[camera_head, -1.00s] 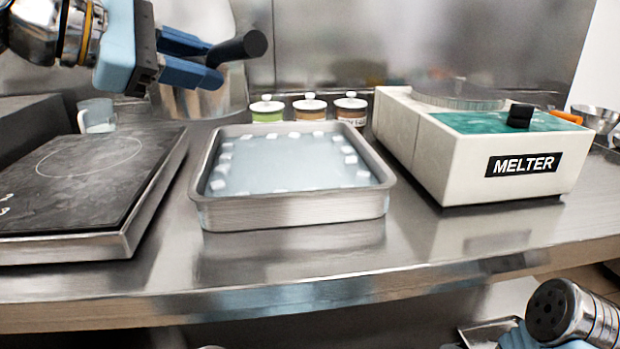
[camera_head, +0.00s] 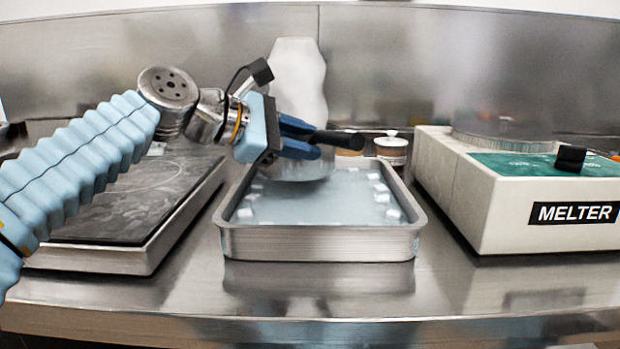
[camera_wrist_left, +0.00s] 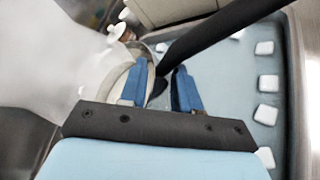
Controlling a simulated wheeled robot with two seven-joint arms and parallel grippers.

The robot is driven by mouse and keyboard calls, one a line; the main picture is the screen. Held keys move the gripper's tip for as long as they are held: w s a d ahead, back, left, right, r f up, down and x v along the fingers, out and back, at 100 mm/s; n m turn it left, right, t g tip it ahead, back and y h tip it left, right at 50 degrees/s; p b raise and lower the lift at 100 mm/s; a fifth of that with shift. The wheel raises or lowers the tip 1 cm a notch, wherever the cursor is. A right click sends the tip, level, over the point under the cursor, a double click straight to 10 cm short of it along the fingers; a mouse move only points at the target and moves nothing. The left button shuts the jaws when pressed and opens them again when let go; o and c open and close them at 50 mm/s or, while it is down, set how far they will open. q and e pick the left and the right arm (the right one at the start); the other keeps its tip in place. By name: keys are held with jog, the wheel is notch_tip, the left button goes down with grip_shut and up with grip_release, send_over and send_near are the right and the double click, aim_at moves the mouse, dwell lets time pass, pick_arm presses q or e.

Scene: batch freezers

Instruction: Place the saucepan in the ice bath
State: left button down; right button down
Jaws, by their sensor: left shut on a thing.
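The saucepan (camera_head: 302,172) is a metal pan with a black handle. My left gripper (camera_head: 300,138) is shut on its handle (camera_head: 342,139). The pan is over the back part of the ice bath (camera_head: 320,243), a rectangular metal tray of pale blue water with white ice cubes. The pan's bottom looks at or close to the water; I cannot tell if it touches. In the left wrist view the handle (camera_wrist_left: 215,35) runs up right from between the blue fingers, and the pan rim (camera_wrist_left: 117,78) is partly hidden. My right gripper is not in view.
Small lidded jars (camera_head: 391,150) stand behind. The counter in front of the bath is clear.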

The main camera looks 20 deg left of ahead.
aim_at(295, 168)
pick_arm(q)
jog(key=shift+w+d+f, duration=0.1)
jog(key=shift+w+f, duration=0.5)
jog(key=shift+f, duration=0.1)
jog(key=f+b, duration=0.1)
jog(key=f, duration=0.1)
jog(key=w+f, duration=0.1)
jog(key=f, duration=0.1)
jog(key=shift+w+d+b, duration=0.15)
jog(key=shift+b, duration=0.25)
jog(key=shift+f, duration=0.2)
jog(key=shift+f, duration=0.1)
jog(key=c, duration=0.8)
grip_release()
jog(key=v, duration=1.2)
jog(key=shift+p, duration=0.3)
